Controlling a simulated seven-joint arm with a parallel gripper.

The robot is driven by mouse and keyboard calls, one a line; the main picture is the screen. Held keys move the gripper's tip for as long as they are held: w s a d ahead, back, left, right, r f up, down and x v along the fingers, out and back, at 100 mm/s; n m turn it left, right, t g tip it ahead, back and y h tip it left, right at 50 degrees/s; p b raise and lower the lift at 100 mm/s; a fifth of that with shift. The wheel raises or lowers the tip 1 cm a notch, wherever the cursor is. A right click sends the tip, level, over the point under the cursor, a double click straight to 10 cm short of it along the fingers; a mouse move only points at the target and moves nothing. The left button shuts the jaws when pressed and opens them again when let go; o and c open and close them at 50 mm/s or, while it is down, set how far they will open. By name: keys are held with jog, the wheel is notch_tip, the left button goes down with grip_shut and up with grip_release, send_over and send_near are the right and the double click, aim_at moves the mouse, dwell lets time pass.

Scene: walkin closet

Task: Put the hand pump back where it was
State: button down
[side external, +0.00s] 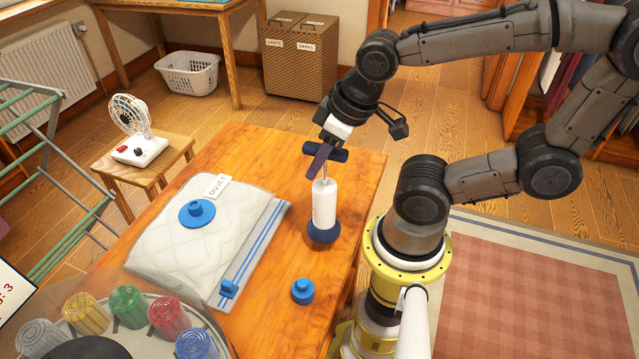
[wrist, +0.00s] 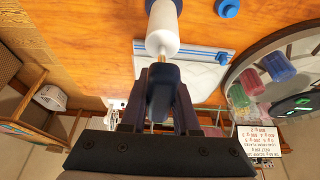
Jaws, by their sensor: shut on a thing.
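The hand pump (side external: 324,205) has a white barrel, a dark blue round base, a thin metal rod and a dark blue T-handle. It is upright over the wooden table, to the right of the vacuum bag; I cannot tell whether its base touches the wood. My gripper (side external: 322,160) is shut on the handle from above. In the wrist view the handle (wrist: 163,92) sits between my fingers, with the rod and white barrel (wrist: 163,35) beyond. The quilted bag (side external: 175,245), labelled DUVET, lies flat with a blue round valve (side external: 197,212) on top.
A small blue cap (side external: 303,291) stands on the table (side external: 255,150) in front of the pump. A round clear-looking surface with several coloured ribbed cups (side external: 128,306) fills the near left. A white fan (side external: 133,130) stands on a stool. The table's far part is clear.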

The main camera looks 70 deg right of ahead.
aim_at(314, 183)
jog(key=shift+f, duration=1.9)
jog(key=c, duration=0.7)
grip_release()
jog(key=shift+f, duration=0.1)
jog(key=shift+o, duration=0.2)
jog(key=shift+r, duration=0.25)
jog(key=v, duration=1.1)
jog(key=shift+r, duration=0.4)
jog(key=shift+w+f+t, duration=0.25)
jog(key=shift+w+f, duration=0.05)
jog(key=shift+w, duration=0.3)
jog(key=shift+w+f+t, duration=0.25)
jog(key=shift+w, duration=0.35)
